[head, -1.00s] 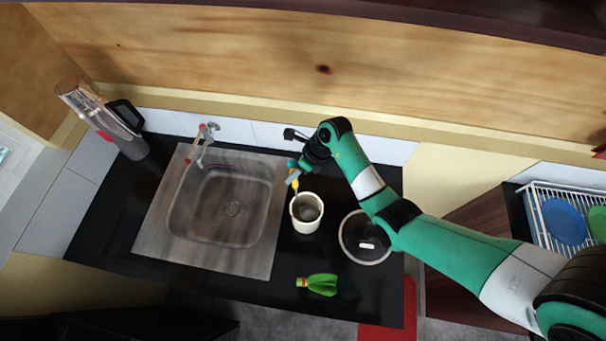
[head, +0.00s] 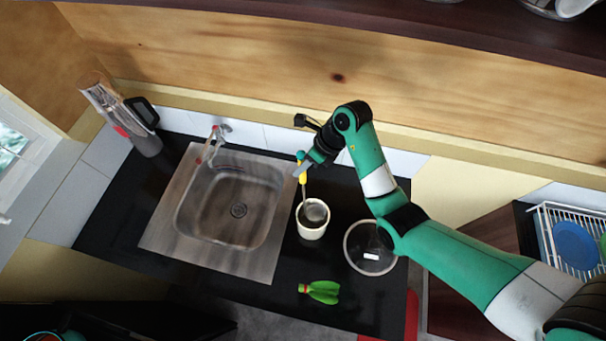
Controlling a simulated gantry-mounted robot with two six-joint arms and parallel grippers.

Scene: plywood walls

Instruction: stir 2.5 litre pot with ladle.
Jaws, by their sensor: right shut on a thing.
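The white pot (head: 311,233) stands upright on the black counter, right of the sink. The ladle (head: 303,180) has a yellow handle that stands up at the pot's far left side; its round grey bowl shows within the pot's mouth. My right gripper (head: 302,168) is above the far side of the pot and shut on the ladle's handle. My left gripper is not clearly in view.
A dish rack (head: 545,235) stands far right.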

